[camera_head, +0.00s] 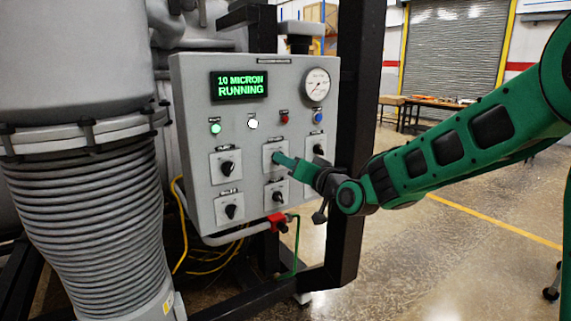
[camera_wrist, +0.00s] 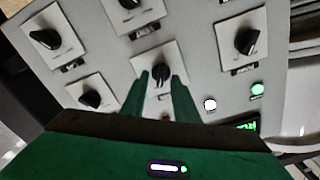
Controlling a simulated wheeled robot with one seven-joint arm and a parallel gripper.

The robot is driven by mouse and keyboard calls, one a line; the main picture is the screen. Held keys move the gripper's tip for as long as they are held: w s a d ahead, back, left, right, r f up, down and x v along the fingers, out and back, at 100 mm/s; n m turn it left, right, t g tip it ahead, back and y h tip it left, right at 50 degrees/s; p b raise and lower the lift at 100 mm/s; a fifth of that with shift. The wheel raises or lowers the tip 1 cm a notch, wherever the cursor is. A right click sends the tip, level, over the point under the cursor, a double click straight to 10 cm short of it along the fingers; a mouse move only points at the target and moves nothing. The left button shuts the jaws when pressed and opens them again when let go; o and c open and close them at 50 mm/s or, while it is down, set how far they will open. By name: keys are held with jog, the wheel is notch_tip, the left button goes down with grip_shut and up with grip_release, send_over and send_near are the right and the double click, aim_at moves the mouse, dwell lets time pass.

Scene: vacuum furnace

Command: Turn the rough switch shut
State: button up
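A grey control panel carries several black rotary switches on white plates, with labels too small to read surely, so I cannot confirm which is the rough switch. My gripper (camera_head: 284,160) reaches the upper middle switch plate (camera_head: 273,147) from the right and hides its knob in the head view. In the wrist view this switch's black knob (camera_wrist: 162,74) shows between the two green fingertips of my gripper (camera_wrist: 162,78), its pointer roughly upright in that picture. The fingers are apart, one on each side of the knob. I cannot tell whether they touch it.
Neighbouring switches stand close by: upper left (camera_head: 228,168), lower left (camera_head: 231,211), lower middle (camera_head: 277,196) and upper right (camera_head: 319,150). A display (camera_head: 239,86) reads "10 MICRON RUNNING". A black frame post (camera_head: 352,120) stands just right of the panel, behind my arm.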

jog(key=shift+w+a, duration=0.35)
jog(key=shift+w, duration=0.15)
grip_shut()
jog(key=shift+d, duration=0.1)
jog(key=n, duration=1.1)
jog(key=shift+f+n, duration=0.15)
jog(key=shift+n, duration=0.25)
jog(key=shift+s, duration=0.1)
dwell(0.3)
